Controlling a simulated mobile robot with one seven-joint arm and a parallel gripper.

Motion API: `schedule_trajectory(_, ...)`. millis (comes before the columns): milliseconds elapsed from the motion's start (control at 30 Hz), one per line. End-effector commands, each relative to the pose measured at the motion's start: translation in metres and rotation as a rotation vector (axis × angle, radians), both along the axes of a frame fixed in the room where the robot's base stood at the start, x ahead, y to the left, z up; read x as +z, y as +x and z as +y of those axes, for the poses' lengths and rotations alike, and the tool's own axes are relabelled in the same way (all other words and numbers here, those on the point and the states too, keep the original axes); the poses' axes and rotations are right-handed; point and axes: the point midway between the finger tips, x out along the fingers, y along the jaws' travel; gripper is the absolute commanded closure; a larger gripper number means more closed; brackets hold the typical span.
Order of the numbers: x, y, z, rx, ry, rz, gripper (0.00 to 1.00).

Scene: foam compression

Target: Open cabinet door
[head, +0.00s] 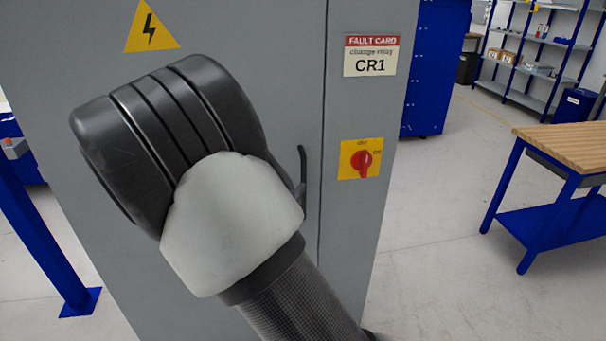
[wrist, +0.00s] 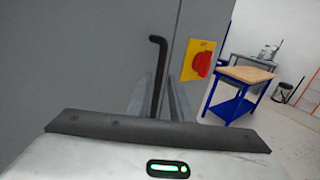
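The grey cabinet (head: 225,30) fills the left and middle of the head view, and its door looks shut along the seam. The dark door handle (head: 302,165) shows just right of my arm, partly hidden by it. In the wrist view the handle (wrist: 156,65) stands upright with a bent top. My gripper (wrist: 158,90) has its two grey fingers apart, one on each side of the handle. Whether either finger touches the handle I cannot tell. The gripper is hidden behind my arm in the head view.
A red rotary switch on a yellow plate (head: 361,159) sits right of the handle, below a fault card (head: 371,54) reading CR1. A wood-topped blue workbench (head: 565,142) stands at right. The floor between cabinet and bench is clear.

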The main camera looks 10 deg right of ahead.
Motion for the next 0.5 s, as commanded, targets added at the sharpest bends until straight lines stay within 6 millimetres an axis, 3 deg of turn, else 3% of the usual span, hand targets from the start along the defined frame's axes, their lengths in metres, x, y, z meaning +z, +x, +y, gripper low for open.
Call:
schedule_trajectory(200, 0.000, 0.037, -0.026, -0.003, -0.001, 0.001, 0.80)
schedule_trajectory(500, 0.000, 0.062, -0.042, 0.000, 0.000, 0.000, 0.80)
